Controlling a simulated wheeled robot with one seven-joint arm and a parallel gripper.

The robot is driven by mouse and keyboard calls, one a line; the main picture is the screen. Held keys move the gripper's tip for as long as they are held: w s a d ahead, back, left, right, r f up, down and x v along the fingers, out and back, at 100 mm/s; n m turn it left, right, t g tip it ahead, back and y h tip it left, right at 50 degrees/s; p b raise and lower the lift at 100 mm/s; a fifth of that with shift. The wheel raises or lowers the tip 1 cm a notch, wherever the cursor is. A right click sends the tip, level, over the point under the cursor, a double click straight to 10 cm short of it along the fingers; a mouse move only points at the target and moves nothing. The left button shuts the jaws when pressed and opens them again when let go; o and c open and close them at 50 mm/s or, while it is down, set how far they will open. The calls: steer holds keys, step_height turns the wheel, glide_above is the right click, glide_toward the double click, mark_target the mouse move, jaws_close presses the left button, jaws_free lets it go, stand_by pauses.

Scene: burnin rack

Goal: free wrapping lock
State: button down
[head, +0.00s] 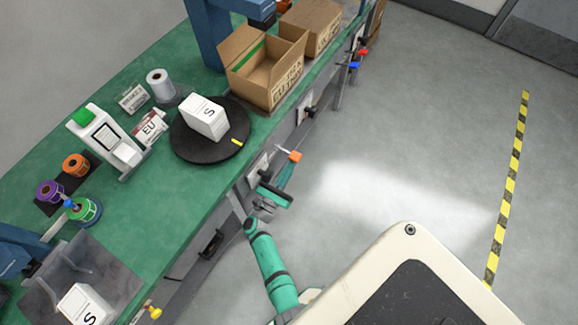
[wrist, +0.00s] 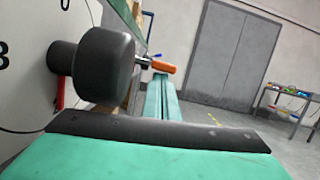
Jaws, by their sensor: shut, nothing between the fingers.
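An orange handle (head: 290,155) on a short metal stem stands out from the bench's front side, below the round black turntable (head: 183,149). My gripper (head: 286,165) is by this handle, with its long teal fingers pointing toward it. In the wrist view the fingers (wrist: 160,80) are together with nothing between them, and their tips appear at or just below the orange handle (wrist: 160,66). I cannot tell whether they touch it. No label in view names the wrapping lock. A yellow tag (head: 237,142) lies at the turntable's rim.
A black knob (wrist: 106,65) on a white marked plate is close at left of my gripper. A white box (head: 206,117) stands on the turntable. An open carton (head: 265,66) sits on the green bench (head: 150,213).

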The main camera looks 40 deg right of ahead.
steer(key=shift+f, duration=0.1)
steer(key=s+a+f, duration=0.2)
steer(key=a+f, duration=0.4)
steer(key=a, duration=0.3)
steer(key=shift+s+a+f, duration=0.15)
steer(key=shift+s+a, duration=0.05)
steer(key=shift+s, duration=0.15)
